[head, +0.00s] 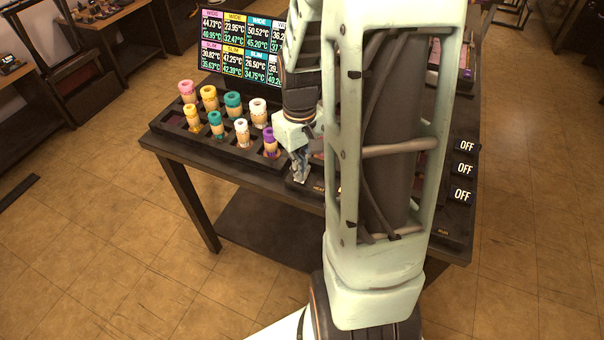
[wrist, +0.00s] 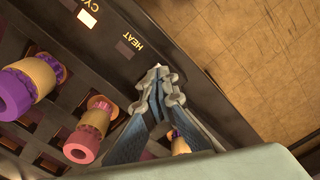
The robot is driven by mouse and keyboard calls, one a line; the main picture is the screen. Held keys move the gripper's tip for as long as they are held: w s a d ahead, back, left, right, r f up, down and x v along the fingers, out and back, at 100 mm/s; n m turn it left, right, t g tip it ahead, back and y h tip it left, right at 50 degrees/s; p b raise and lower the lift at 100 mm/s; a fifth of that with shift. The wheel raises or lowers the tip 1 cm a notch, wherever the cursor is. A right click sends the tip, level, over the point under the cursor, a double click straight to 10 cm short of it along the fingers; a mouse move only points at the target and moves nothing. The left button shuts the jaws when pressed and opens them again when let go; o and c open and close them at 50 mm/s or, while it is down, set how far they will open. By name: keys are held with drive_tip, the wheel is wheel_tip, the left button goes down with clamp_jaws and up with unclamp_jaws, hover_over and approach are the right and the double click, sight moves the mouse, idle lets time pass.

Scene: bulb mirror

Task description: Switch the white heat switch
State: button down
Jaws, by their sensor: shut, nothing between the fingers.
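A dark panel strip (wrist: 165,50) carries a HEAT label (wrist: 133,42) with a small dim square switch (wrist: 124,48) beside it. A bright cream square (wrist: 86,17) lies further along the strip, by a label starting "CY". My gripper (wrist: 157,82) is shut and empty, its fingertips over the strip a little below the HEAT label in the wrist view. I cannot tell whether they touch it. In the head view my gripper (head: 299,178) is at the table's front edge, right of the purple-topped vial. My arm hides much of the panel there.
Several colour-topped vials, including a purple one (head: 270,142) and a white one (head: 242,132), stand in a dark rack (head: 165,128) on the table. A temperature screen (head: 237,45) stands behind. Several OFF displays (head: 465,170) are at right. Floor in front is clear.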

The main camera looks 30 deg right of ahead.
drive_tip(key=shift+r+p, duration=2.8)
drive_tip(key=shift+r, duration=0.7)
